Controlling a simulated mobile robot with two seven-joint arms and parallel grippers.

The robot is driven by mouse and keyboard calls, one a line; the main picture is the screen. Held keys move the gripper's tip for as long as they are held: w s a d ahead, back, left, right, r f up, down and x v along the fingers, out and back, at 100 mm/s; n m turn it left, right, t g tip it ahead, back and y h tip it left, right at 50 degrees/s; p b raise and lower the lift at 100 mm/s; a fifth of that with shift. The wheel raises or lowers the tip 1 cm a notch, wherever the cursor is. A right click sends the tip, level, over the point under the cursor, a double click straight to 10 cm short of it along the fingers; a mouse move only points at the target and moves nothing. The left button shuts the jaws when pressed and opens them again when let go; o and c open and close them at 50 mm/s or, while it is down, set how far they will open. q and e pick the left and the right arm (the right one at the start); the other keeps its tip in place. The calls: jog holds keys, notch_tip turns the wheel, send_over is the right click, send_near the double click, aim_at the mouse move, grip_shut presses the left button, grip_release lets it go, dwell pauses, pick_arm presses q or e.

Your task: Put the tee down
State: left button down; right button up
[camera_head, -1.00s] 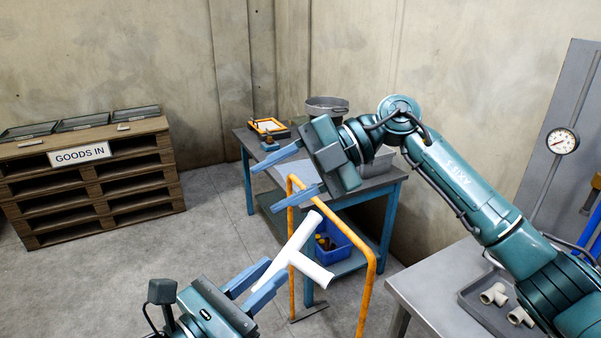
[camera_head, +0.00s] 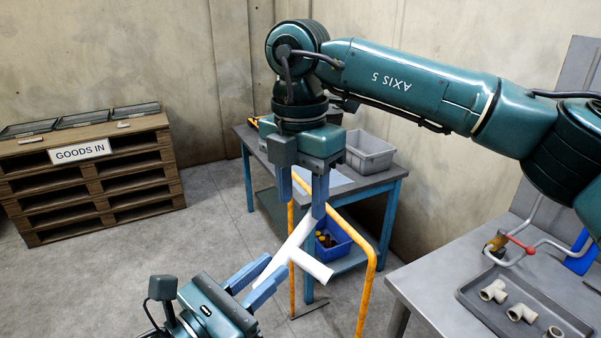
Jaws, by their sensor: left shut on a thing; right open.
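The white tee (camera_head: 312,265) is held in the air near the lower middle of the picture, its long bar slanting up to the right and its branch pointing right. My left gripper (camera_head: 261,281) is shut on the lower end of the bar. My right gripper (camera_head: 302,208) is open and points down just above the tee's upper end. Its right fingertip overlaps that end in the picture; I cannot tell whether they touch.
An orange rail (camera_head: 367,285) stands behind the tee. Behind it is a blue-legged table (camera_head: 378,186) with a grey bin (camera_head: 370,153) on top and a blue bin (camera_head: 334,248) below. At right, a grey bench (camera_head: 420,290) bears a tray (camera_head: 478,310) with several pipe fittings. A pallet stack (camera_head: 95,190) stands left.

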aim_at(302, 239)
notch_tip(302, 239, down, 9)
jog(key=shift+r, duration=0.2)
jog(key=shift+c, duration=0.3)
grip_shut()
pick_arm(q)
jog(key=c, duration=1.2)
grip_release()
